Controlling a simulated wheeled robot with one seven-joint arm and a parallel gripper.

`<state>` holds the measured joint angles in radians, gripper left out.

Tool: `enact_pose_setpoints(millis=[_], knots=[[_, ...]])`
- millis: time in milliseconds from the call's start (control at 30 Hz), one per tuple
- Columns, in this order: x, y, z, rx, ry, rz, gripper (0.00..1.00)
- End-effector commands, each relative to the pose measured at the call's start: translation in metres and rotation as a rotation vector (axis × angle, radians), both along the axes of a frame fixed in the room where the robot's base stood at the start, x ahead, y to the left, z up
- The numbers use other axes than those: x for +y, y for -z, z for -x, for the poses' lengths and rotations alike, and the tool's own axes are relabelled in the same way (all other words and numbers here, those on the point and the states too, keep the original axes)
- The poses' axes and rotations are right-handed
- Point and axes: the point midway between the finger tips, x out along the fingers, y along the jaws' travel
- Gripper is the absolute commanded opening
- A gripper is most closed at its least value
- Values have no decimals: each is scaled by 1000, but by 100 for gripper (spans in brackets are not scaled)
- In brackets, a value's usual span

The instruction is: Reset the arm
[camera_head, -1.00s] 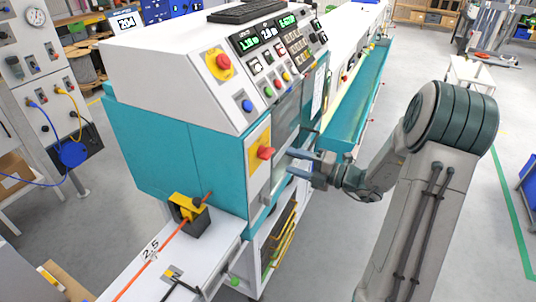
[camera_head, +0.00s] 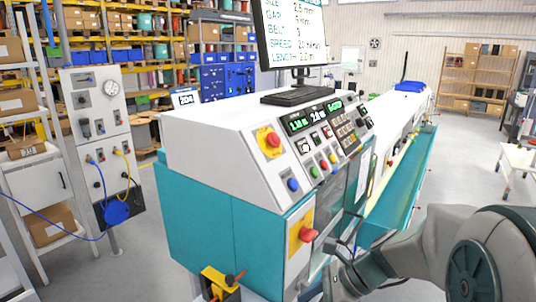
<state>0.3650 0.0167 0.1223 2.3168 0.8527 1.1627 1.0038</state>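My gripper (camera_head: 335,256) is at the lower middle, in front of the machine's right side, close to the red and yellow switch. Its two fingers look apart, with nothing seen between them. My arm (camera_head: 420,250) reaches in from the lower right corner, with a large dark ribbed joint at the edge. The white and teal machine (camera_head: 215,215) stands left of my gripper. I cannot tell whether the fingers touch it.
The machine's control panel (camera_head: 325,135) has lit displays and buttons. A monitor (camera_head: 292,35) and a keyboard (camera_head: 298,95) stand on top. A teal trough (camera_head: 410,180) runs back on the right. A white gauge panel (camera_head: 95,110) stands left.

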Motion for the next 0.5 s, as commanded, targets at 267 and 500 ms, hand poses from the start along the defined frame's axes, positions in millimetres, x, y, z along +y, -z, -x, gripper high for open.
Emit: enact_pose_setpoints(millis=[267, 500], knots=[[-21, 7, 61, -489, -711, 445, 55], [-51, -1, 86, -787, -1291, 759, 55]])
